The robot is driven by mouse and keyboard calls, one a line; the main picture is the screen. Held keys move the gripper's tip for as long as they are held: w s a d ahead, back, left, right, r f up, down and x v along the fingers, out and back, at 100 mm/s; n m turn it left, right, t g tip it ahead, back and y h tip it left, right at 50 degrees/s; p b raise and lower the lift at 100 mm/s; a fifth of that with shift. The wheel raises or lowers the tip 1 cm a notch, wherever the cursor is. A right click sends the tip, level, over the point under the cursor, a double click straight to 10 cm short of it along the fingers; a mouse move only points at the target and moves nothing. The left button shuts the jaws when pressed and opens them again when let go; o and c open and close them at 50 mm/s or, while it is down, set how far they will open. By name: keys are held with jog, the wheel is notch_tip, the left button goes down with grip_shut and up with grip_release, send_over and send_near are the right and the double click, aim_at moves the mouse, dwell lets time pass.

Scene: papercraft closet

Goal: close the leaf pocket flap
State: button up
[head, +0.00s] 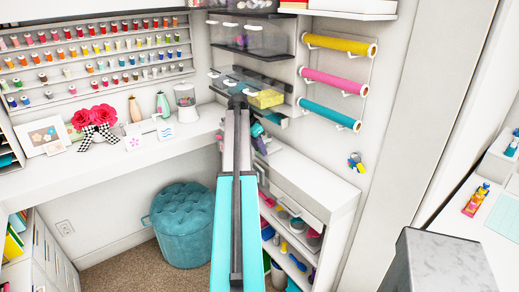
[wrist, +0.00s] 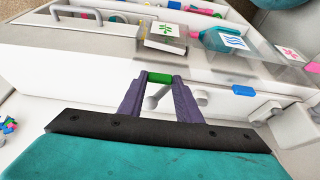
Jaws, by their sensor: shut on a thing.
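My gripper (wrist: 160,84) has purple fingers and is shut on a green tab (wrist: 160,77) in the wrist view. The tab lines up with the pocket bearing a green leaf picture (wrist: 165,32), just beyond the fingertips. The pocket's flap looks clear, and its edges and exact angle are hard to make out. In the head view my arm reaches toward the wall corner above the white shelf unit, and its purple end (head: 261,145) shows only partly. The leaf pocket cannot be made out there.
Beside the leaf pocket are a wave-picture pocket (wrist: 232,42) with a blue tab (wrist: 250,90) and a pink-picture pocket (wrist: 291,53). A drawer handle (wrist: 77,13) lies at upper left. Paper rolls (head: 338,78) hang on the wall. A teal stool (head: 182,225) stands below the desk.

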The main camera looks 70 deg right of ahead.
jog(key=shift+a+f, duration=0.1)
jog(key=a+g+h+b, duration=0.1)
jog(key=b, duration=0.2)
jog(key=w+a+f+h+b, duration=0.1)
jog(key=h+b, duration=0.1)
jog(key=b, duration=0.1)
jog(key=shift+w+g, duration=0.15)
jog(key=shift+g, duration=0.25)
jog(key=w+a+f+g+h+b, duration=0.2)
jog(key=f+g+h+b, duration=0.3)
jog(key=b, duration=2)
jog(key=a+h, duration=0.1)
jog(key=h, duration=0.2)
jog(key=shift+f+g+h, duration=0.15)
jog(key=shift+g+h, duration=0.15)
jog(key=shift+a+h+b, duration=0.1)
jog(key=shift+h+b, duration=0.2)
jog(key=shift+b, duration=0.55)
jog(key=o, duration=1)
jog(key=shift+o, duration=0.2)
